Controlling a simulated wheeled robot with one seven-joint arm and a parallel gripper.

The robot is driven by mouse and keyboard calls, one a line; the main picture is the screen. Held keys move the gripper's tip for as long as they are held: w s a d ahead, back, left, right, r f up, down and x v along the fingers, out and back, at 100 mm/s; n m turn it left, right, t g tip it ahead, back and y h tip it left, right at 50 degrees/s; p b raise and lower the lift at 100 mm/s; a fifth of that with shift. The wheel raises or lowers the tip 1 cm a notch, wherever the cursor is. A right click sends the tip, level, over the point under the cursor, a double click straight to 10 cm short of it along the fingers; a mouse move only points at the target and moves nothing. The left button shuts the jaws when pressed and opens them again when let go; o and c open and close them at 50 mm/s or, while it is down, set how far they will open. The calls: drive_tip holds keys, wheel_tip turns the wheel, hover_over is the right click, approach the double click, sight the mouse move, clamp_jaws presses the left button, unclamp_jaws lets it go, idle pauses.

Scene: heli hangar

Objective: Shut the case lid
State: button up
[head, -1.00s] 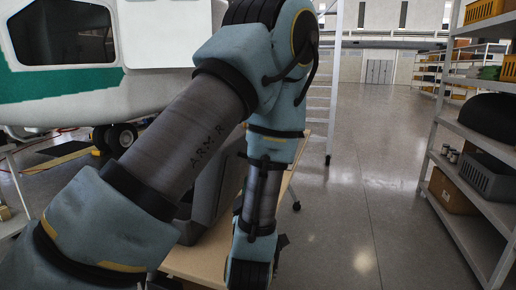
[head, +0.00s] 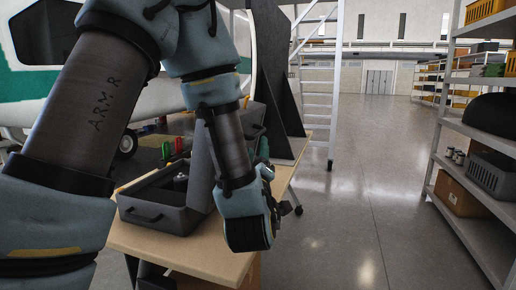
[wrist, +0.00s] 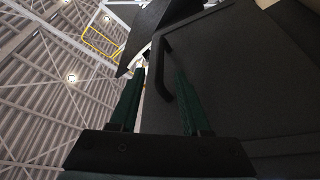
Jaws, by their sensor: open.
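The grey case (head: 160,216) lies on the wooden table in the head view, with a handle on its front wall. Its lid (head: 200,172) stands raised at the right side, partly hidden behind my arm. In the wrist view my gripper (wrist: 160,98) is open, two green fingers apart with nothing clamped. A dark panel (wrist: 235,80), apparently the lid, fills the right side; its bar handle (wrist: 168,70) shows ahead, between and beyond the fingers.
The wooden table (head: 190,255) carries the case and a tall black panel (head: 283,75) behind it. Red and green items (head: 172,147) stand behind the case. A white ladder (head: 318,80) is at the back, shelves (head: 470,140) at the right. Floor between table and shelves is clear.

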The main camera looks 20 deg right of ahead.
sight(258, 134)
drive_tip(key=p+x, duration=0.2)
drive_tip(key=x, duration=0.4)
drive_tip(key=shift+w+d+r, duration=0.1)
drive_tip(key=shift+w+r, duration=0.1)
drive_tip(key=shift+x, duration=0.75)
drive_tip(key=shift+f, duration=0.1)
clamp_jaws()
idle(0.4)
